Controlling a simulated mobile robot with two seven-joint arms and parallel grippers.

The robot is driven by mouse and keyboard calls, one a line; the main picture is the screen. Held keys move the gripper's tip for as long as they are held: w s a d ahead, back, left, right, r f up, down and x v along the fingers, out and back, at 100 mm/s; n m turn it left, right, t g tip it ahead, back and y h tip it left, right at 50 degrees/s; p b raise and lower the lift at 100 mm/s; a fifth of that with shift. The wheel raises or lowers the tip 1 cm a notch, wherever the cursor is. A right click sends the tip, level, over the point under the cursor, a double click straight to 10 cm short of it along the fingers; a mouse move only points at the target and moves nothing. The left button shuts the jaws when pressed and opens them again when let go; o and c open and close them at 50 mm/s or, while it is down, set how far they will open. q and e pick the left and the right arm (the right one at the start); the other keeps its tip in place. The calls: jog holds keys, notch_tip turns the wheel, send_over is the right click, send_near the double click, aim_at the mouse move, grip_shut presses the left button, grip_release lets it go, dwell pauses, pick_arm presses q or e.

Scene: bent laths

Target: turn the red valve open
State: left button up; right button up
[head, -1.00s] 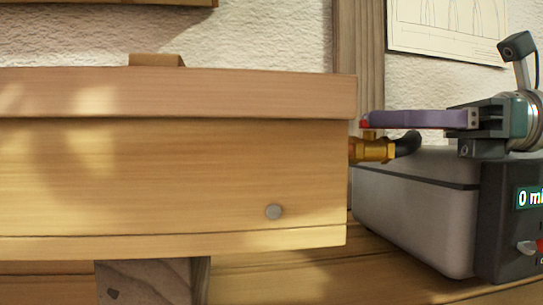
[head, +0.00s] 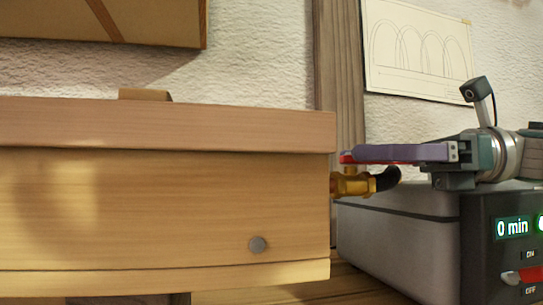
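The brass valve (head: 352,184) sticks out of the right end of a wooden box, with a black hose bending off it to the right. Its red handle (head: 347,159) shows at the fingertip and as a thin red strip under the finger. My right gripper (head: 352,154) reaches in from the right, level, with its purple finger lying along the handle just above the valve. Only the near finger shows clearly, so the gap between the fingers is hidden, and I cannot tell whether it grips the handle. My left gripper is not in view.
The long wooden box (head: 165,205) fills the left and middle. A grey steam generator (head: 398,237) stands at the right under my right gripper, with a "0 min" display and an ON/OFF switch (head: 524,276). A drawing (head: 417,50) hangs on the wall behind.

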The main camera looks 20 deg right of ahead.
jog(key=v, duration=1)
dwell(0.5)
